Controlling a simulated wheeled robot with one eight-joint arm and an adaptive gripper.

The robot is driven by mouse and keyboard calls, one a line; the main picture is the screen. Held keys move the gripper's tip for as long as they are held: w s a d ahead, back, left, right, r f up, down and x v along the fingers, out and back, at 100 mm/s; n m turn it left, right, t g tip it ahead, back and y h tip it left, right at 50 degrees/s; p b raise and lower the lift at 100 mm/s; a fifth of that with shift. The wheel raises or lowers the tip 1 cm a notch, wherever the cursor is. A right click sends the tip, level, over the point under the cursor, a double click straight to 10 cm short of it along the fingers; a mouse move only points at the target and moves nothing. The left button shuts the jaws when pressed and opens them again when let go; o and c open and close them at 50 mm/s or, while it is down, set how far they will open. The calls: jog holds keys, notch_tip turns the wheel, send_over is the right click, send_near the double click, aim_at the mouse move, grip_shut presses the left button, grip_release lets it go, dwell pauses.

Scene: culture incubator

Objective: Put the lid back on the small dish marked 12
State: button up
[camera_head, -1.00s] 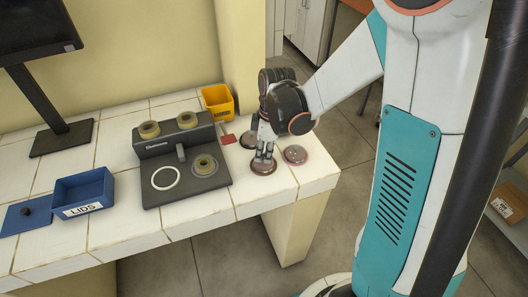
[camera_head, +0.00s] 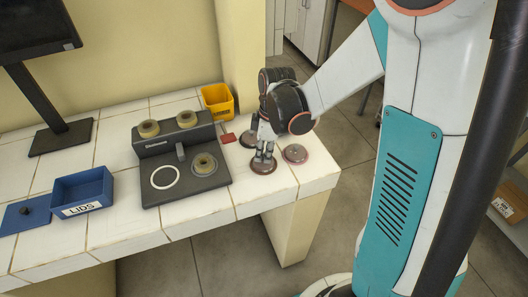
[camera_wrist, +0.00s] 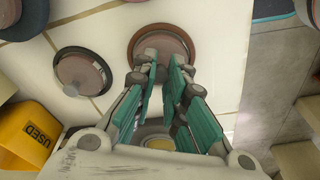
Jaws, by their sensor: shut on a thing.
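My gripper (camera_head: 263,157) points down over a reddish-brown round dish with a lid (camera_head: 263,167) near the right end of the tiled bench. In the wrist view my gripper (camera_wrist: 166,62) has its fingertips closed around the raised middle of this round piece (camera_wrist: 137,48). It looks to rest on the bench or on a dish; I cannot tell which. A second round dish (camera_head: 295,154) lies just to the right. A third, dark-rimmed one (camera_head: 246,139) lies behind; it also shows in the wrist view (camera_wrist: 84,72). No number is readable on any of them.
A dark grey device (camera_head: 205,183) with several ring-shaped pieces stands to the left. A blue LIDS box (camera_head: 98,205) and a blue mat (camera_head: 14,218) are farther left. The bench edge is close on the right.

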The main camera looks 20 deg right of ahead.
jog(key=o, duration=1.3)
jog(key=shift+c, duration=0.2)
jog(key=shift+r, duration=0.15)
jog(key=shift+r+p, duration=2.55)
jog(key=shift+r, duration=0.85)
grip_shut()
